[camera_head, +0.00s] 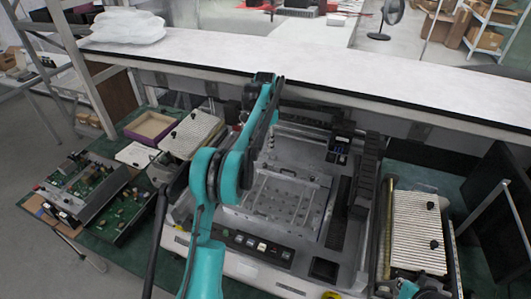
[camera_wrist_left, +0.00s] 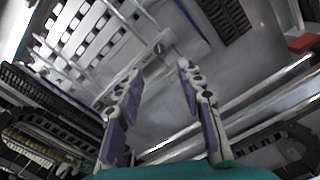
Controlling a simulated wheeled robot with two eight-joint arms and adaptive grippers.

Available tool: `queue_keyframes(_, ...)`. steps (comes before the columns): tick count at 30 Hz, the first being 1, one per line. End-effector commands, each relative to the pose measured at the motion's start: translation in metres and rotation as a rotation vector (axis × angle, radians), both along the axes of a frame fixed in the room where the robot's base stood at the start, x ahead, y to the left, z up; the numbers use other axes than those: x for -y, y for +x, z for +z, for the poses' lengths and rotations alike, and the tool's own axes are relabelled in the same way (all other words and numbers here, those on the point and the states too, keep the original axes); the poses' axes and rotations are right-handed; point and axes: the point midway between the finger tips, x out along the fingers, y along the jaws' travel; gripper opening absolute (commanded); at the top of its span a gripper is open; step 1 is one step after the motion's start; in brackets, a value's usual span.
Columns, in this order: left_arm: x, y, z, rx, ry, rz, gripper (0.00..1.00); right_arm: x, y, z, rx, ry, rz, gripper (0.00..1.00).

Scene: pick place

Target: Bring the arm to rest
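My left arm (camera_head: 232,175) rises from the bottom of the head view and reaches over the grey machine (camera_head: 240,242) toward the white counter. Its far end lies near the counter's front edge, and the fingers are hard to make out there. In the left wrist view my left gripper (camera_wrist_left: 160,70) has its two fingers apart with nothing between them. Bare grey metal and a slotted plate (camera_wrist_left: 85,35) of the machine show beyond the fingertips. A small teal part, likely of my right arm, shows at the bottom right of the head view; no right gripper shows.
The white counter (camera_head: 330,60) runs across the back, with a plastic-wrapped bundle (camera_head: 128,26) at its left. Circuit boards (camera_head: 85,180) and an open box (camera_head: 152,127) lie left of the machine. Much of the counter is clear.

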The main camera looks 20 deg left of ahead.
Motion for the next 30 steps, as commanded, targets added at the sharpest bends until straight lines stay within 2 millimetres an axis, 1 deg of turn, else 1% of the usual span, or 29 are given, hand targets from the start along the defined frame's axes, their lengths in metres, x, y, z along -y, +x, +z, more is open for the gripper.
queue_keyframes(1, 0.000, 0.000, 0.006, 0.000, 0.000, 0.000, 0.38, 0.000, 0.000, 0.000, 0.000, 0.000, 0.000, 0.00)
queue_keyframes(3, 0.000, 0.000, 0.013, 0.000, 0.000, 0.000, 0.38, 0.000, 0.000, 0.000, 0.000, 0.000, 0.000, 0.00)
queue_keyframes(6, 0.000, 0.000, 0.017, 0.000, 0.000, 0.000, 0.38, 0.000, 0.000, 0.000, 0.000, 0.000, 0.000, 0.00)
queue_keyframes(22, 0.002, -0.002, 0.020, 0.004, 0.001, 0.003, 0.38, 0.000, 0.000, -0.001, 0.000, 0.000, 0.000, 0.00)
queue_keyframes(26, 0.013, -0.012, 0.033, 0.034, 0.007, 0.023, 0.38, 0.000, 0.000, -0.006, 0.000, 0.000, 0.000, 0.00)
queue_keyframes(29, 0.029, -0.031, 0.049, 0.078, 0.013, 0.057, 0.38, 0.000, 0.000, -0.014, 0.000, 0.000, 0.000, 0.00)
queue_keyframes(30, 0.037, -0.041, 0.056, 0.101, 0.015, 0.073, 0.38, 0.000, 0.000, -0.017, 0.000, 0.000, 0.000, 0.00)
